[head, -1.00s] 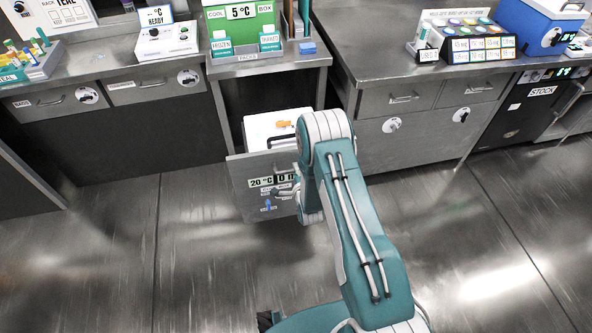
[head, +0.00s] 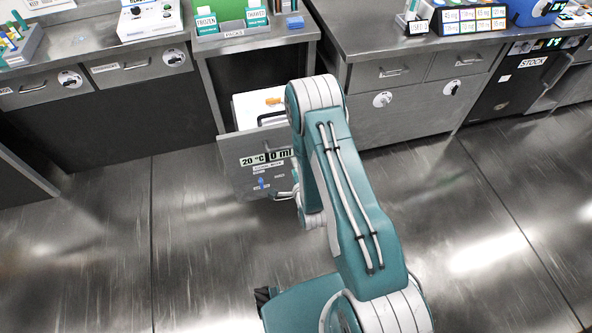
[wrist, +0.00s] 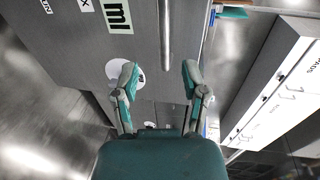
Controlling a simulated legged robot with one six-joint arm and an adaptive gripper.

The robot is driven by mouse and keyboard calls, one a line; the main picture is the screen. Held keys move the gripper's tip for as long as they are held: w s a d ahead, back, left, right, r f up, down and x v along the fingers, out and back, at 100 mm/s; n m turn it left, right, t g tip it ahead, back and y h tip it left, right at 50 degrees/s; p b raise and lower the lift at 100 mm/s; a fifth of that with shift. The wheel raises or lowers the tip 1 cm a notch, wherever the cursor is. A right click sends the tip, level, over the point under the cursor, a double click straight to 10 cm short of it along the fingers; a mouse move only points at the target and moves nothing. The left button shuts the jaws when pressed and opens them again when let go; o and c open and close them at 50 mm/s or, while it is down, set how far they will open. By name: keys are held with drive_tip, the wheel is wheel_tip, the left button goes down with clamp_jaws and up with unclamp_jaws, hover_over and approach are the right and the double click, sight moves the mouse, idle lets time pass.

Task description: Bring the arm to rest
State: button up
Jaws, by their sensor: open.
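My teal and white arm (head: 345,190) reaches forward and bends down in the head view. My gripper (wrist: 160,80) shows open and empty in the wrist view, its two fingers apart. A grey front panel lies beyond the fingers, with a thin metal bar and a white disc behind them. In the head view the gripper is mostly hidden behind my arm. Part of it shows by the lower right of the grey pull-out panel (head: 240,160), which reads "20 °C" and "0 ml". I cannot tell whether it touches the panel.
A white case (head: 245,108) with a dark handle and an orange piece stands behind the panel, under the counter. Steel counters (head: 390,28) with drawers line the back. A dark STOCK unit (head: 505,95) is at the right. The metal floor (head: 215,260) is clear left and right.

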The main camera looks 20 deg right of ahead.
drive_tip(key=shift+v, duration=0.8)
drive_tip(key=w+r+n+g, duration=0.2)
drive_tip(key=w+r+n, duration=0.25)
drive_tip(key=r, duration=0.75)
drive_tip(key=s+r+n+g, duration=0.3)
drive_tip(key=r+n, duration=0.2)
drive_tip(key=r, duration=0.9)
drive_tip(key=s+r+n+g, duration=0.2)
drive_tip(key=s+r+n, duration=0.2)
drive_tip(key=s, duration=0.9)
drive_tip(key=s+r+n+g, duration=0.3)
drive_tip(key=s+r, duration=0.6)
drive_tip(key=s, duration=0.4)
drive_tip(key=shift+d+r+n, duration=0.15)
drive_tip(key=shift+r+n, duration=0.1)
drive_tip(key=shift+n, duration=0.5)
